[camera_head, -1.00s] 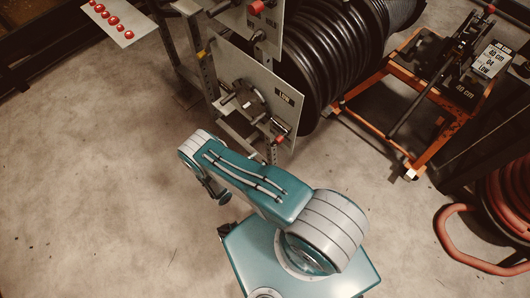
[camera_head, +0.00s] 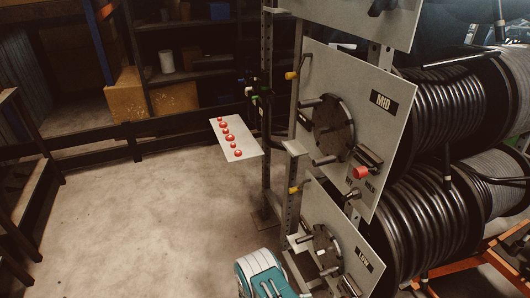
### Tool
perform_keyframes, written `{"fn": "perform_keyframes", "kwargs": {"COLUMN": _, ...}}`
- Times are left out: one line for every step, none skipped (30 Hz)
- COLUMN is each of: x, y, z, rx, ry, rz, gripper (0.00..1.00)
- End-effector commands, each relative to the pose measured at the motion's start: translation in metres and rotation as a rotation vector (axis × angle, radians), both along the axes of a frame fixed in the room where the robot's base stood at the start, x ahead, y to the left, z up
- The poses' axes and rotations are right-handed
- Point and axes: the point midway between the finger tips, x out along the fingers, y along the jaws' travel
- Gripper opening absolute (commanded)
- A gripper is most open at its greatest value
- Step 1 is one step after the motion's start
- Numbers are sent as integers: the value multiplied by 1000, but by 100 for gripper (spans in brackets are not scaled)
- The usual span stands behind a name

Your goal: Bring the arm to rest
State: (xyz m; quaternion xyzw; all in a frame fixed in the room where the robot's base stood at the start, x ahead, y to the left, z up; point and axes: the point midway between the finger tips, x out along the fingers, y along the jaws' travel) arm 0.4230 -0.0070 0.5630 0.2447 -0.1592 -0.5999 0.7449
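My teal and white arm (camera_head: 262,276) shows only in part at the bottom edge of the head view, in front of the lower hose reel panel. The rest of the arm is below the frame. My gripper is not in view, so I cannot see whether it holds anything.
A hose rack stands on the right, with a MID panel (camera_head: 352,120) and a LOW panel (camera_head: 345,245) in front of black hose coils (camera_head: 450,108). A white plate with red buttons (camera_head: 236,138) juts out left of it. Concrete floor (camera_head: 130,225) is clear at left.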

Motion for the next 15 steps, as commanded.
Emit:
{"fn": "perform_keyframes", "kwargs": {"x": 11, "y": 2, "z": 21, "rx": 29, "ry": -20, "rz": -39, "gripper": 56}}
{"fn": "perform_keyframes", "kwargs": {"x": 15, "y": 3, "z": 31, "rx": 44, "ry": -26, "rz": -63, "gripper": 56}}
{"fn": "perform_keyframes", "kwargs": {"x": 20, "y": 3, "z": 44, "rx": 64, "ry": -35, "rz": -92, "gripper": 56}}
{"fn": "perform_keyframes", "kwargs": {"x": 24, "y": 3, "z": 54, "rx": 81, "ry": -42, "rz": -114, "gripper": 56}}
{"fn": "perform_keyframes", "kwargs": {"x": 27, "y": 4, "z": 64, "rx": 97, "ry": -49, "rz": -136, "gripper": 56}}
{"fn": "perform_keyframes", "kwargs": {"x": 31, "y": 4, "z": 77, "rx": 120, "ry": -59, "rz": -162, "gripper": 56}}
{"fn": "perform_keyframes", "kwargs": {"x": 34, "y": 4, "z": 87, "rx": 137, "ry": -67, "rz": -185, "gripper": 56}}
{"fn": "perform_keyframes", "kwargs": {"x": 36, "y": 4, "z": 97, "rx": 155, "ry": -74, "rz": -204, "gripper": 56}}
{"fn": "perform_keyframes", "kwargs": {"x": 39, "y": 4, "z": 111, "rx": 179, "ry": -84, "rz": -231, "gripper": 56}}
{"fn": "perform_keyframes", "kwargs": {"x": 41, "y": 4, "z": 121, "rx": 197, "ry": -91, "rz": -251, "gripper": 56}}
{"fn": "perform_keyframes", "kwargs": {"x": 42, "y": 4, "z": 131, "rx": 216, "ry": -100, "rz": -270, "gripper": 56}}
{"fn": "perform_keyframes", "kwargs": {"x": 44, "y": 3, "z": 144, "rx": 241, "ry": -110, "rz": -295, "gripper": 56}}
{"fn": "perform_keyframes", "kwargs": {"x": 45, "y": 2, "z": 154, "rx": 260, "ry": -118, "rz": -315, "gripper": 56}}
{"fn": "perform_keyframes", "kwargs": {"x": 45, "y": 2, "z": 164, "rx": 279, "ry": -126, "rz": -332, "gripper": 56}}
{"fn": "perform_keyframes", "kwargs": {"x": 46, "y": 2, "z": 177, "rx": 307, "ry": -138, "rz": -357, "gripper": 56}}
